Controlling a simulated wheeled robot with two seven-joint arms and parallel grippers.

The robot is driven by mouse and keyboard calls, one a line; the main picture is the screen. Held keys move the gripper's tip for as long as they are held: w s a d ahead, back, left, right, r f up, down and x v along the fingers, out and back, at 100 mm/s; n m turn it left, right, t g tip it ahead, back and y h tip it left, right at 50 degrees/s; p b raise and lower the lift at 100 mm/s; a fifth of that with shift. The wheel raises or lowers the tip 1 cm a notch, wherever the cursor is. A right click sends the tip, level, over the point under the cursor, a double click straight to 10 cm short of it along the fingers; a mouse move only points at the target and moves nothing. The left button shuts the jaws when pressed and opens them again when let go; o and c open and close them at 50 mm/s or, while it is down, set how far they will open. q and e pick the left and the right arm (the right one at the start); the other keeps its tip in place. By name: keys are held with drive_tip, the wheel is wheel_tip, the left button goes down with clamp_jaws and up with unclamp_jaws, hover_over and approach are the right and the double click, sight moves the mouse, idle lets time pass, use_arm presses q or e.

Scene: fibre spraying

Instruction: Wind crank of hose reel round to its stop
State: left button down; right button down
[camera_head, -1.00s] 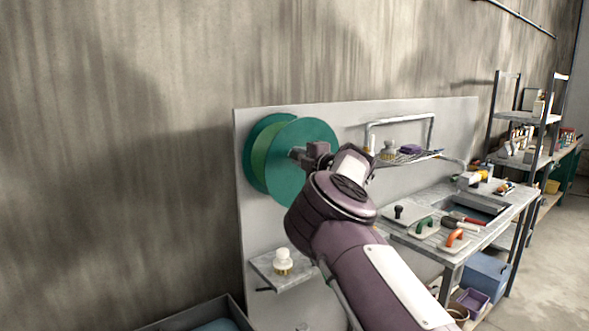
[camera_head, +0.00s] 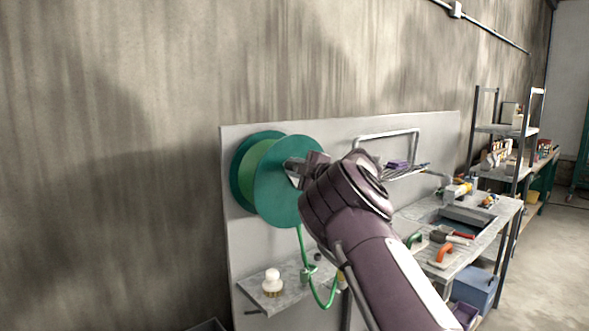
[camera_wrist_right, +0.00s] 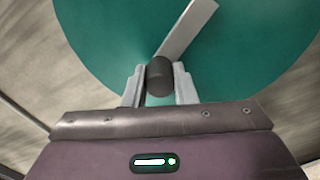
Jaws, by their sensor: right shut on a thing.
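The green hose reel (camera_head: 284,178) is mounted on the grey back panel, its flat disc facing me. In the right wrist view the disc (camera_wrist_right: 100,32) fills most of the background. A flat metal crank arm (camera_wrist_right: 187,30) runs from the upper right down to a dark round crank knob (camera_wrist_right: 159,78). My right gripper (camera_wrist_right: 159,90) is shut on this knob, a finger on each side. In the head view my right gripper (camera_head: 296,172) is at the right part of the disc, and my wrist hides most of the crank. My left gripper is not in view.
A green hose (camera_head: 308,268) hangs in a loop below the reel. A small shelf (camera_head: 298,291) beneath holds a white-topped bottle (camera_head: 272,281).

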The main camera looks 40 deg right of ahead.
drive_tip(key=shift+r, duration=0.15)
drive_tip(key=c, duration=1.2)
unclamp_jaws()
drive_tip(key=shift+d, duration=0.1)
drive_tip(key=shift+o, duration=0.2)
drive_tip(key=s+b, duration=0.3)
drive_tip(key=s, duration=0.4)
drive_tip(key=shift+s+a, duration=0.25)
drive_tip(key=shift+s, duration=0.15)
